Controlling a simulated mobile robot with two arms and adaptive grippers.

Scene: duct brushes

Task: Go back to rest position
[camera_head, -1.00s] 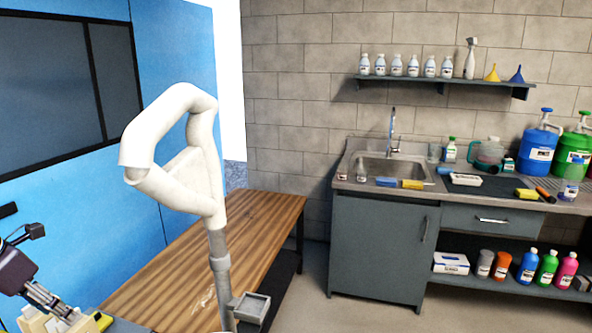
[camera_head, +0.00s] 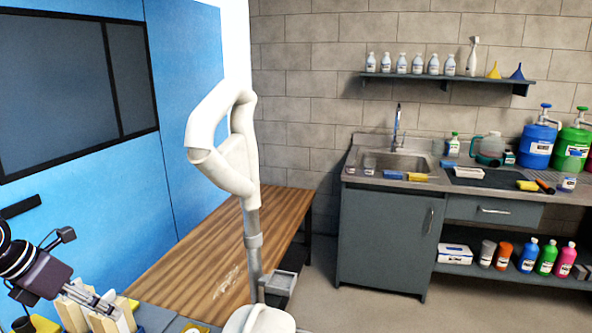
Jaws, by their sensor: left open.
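My left gripper (camera_head: 112,308) is at the lower left of the head view. Its dark wrist comes in from the left edge and its metal fingers point down to the right. It is open, and I see nothing held in it. Pale upright pieces stand right around its fingertips, and I cannot tell whether the fingers touch them. My right gripper is not in view.
A white bent duct (camera_head: 230,150) on a grey pole stands right of my left gripper. Behind it is a wooden bench (camera_head: 190,265). A sink counter (camera_head: 385,235) with bottles and brushes stands along the brick wall. The floor (camera_head: 370,312) before it is clear.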

